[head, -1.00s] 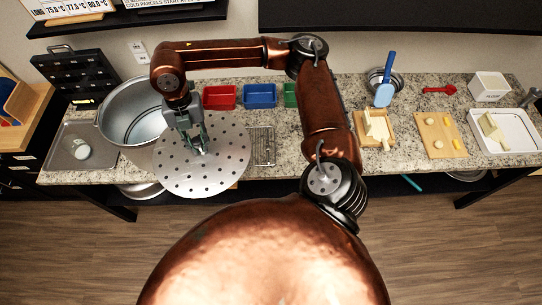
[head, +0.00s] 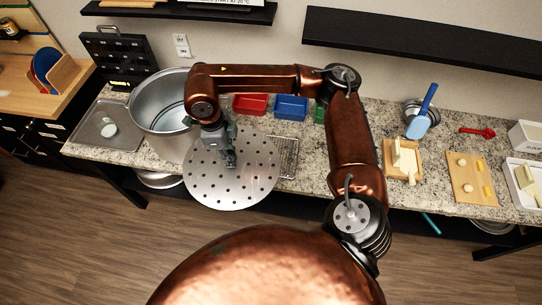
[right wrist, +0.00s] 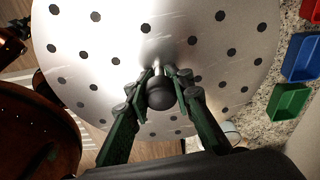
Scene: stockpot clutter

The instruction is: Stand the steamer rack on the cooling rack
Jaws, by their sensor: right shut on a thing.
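The steamer rack (head: 214,184) is a round silver plate with many holes. My right gripper (head: 230,160) is shut on its short central post, which shows in the right wrist view between the fingers (right wrist: 163,88). The plate (right wrist: 150,25) fills much of that view. In the head view it hangs roughly level at the counter's front edge, before the stockpot (head: 163,122), overlapping the pot's lower right. The cooling rack (head: 289,160) is a small wire grid on the counter just right of the plate; the plate may hide its left edge. My left gripper is not in view.
Red (head: 250,103), blue (head: 291,107) and green (head: 320,113) bins stand behind the cooling rack. A grey tray (head: 90,136) lies left of the pot. Cutting boards (head: 472,184) and a bowl with a blue spatula (head: 419,124) are to the right. My right arm crosses the middle.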

